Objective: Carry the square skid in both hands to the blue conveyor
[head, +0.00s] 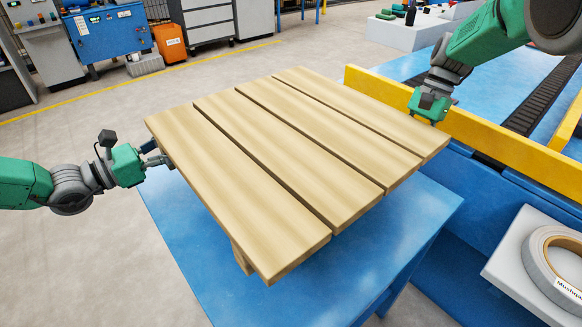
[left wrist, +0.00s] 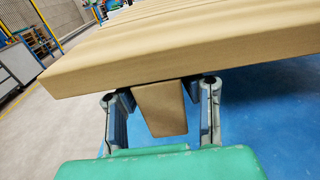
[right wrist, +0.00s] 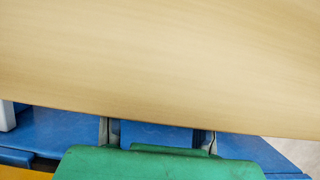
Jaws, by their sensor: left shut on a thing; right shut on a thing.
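The square skid (head: 290,165) is a pale wooden pallet with several slats on runners, held roughly level over a blue table (head: 200,265). I cannot tell whether its runners touch the table. My left gripper (head: 152,154) is at its left edge. In the left wrist view, its fingers stand either side of a runner end (left wrist: 160,108) under the slats, shut on it. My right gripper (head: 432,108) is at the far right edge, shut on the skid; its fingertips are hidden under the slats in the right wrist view. The blue conveyor (head: 490,85) lies at the right.
A yellow rail (head: 480,140) runs along the conveyor's near side, close to the skid's right corner. A tape roll (head: 550,265) sits on a white stand (head: 505,275) at the lower right. Cabinets (head: 205,20) and an orange bin (head: 169,42) stand at the back. The left floor is clear.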

